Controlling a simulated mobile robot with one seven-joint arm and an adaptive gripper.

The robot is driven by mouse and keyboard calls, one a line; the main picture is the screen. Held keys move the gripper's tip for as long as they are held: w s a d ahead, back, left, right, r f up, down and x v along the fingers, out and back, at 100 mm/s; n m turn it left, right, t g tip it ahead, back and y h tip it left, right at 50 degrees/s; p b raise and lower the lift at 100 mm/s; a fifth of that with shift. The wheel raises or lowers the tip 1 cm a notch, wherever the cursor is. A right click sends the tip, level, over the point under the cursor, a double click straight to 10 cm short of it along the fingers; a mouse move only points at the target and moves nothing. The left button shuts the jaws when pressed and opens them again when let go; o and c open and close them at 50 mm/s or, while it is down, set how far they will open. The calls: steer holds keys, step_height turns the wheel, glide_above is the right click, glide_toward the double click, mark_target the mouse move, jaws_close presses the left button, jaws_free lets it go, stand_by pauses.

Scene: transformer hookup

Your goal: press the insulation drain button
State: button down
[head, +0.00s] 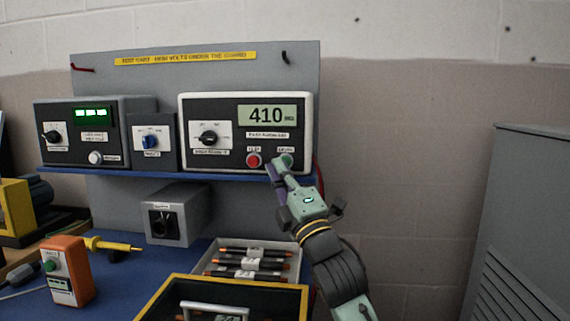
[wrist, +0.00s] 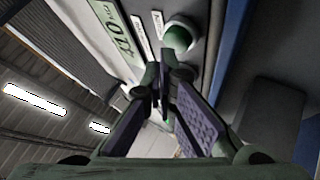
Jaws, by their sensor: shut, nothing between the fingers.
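The insulation tester (head: 225,108) is a white-framed black box on the blue shelf, its display (head: 267,115) reading 410. A red button (head: 253,160) sits low on its face. The green drain button (head: 287,158) is to the right of it, partly hidden behind my gripper (head: 273,167) in the head view. The wrist view shows the round green button (wrist: 178,38) just ahead of my gripper's tips (wrist: 164,78). My gripper is shut and empty. I cannot tell whether its tips touch the button.
A second box with a green-lit display (head: 93,112) and a small blue-knob box (head: 152,140) stand left on the shelf (head: 110,172). Below are a grey switch box (head: 178,212), a tray of dark rods (head: 209,247) and an orange handheld device (head: 68,270). A grey cabinet (head: 520,230) stands right.

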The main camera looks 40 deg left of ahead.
steer(key=shift+w+a, duration=0.25)
steer(key=shift+w, duration=0.1)
stand_by(0.4)
steer(key=shift+s, duration=0.1)
steer(key=shift+s+d+b, duration=0.45)
steer(key=shift+s+d, duration=0.05)
steer(key=shift+s, duration=0.15)
steer(key=shift+s+d+b, duration=0.2)
steer(key=shift+s+d, duration=0.3)
steer(key=shift+s, duration=0.35)
steer(key=shift+s+d+b, duration=0.15)
steer(key=shift+s+d, duration=0.4)
steer(key=shift+s, duration=0.3)
steer(key=shift+s+d+b, duration=0.2)
steer(key=shift+s+d, duration=0.3)
steer(key=shift+s, duration=0.35)
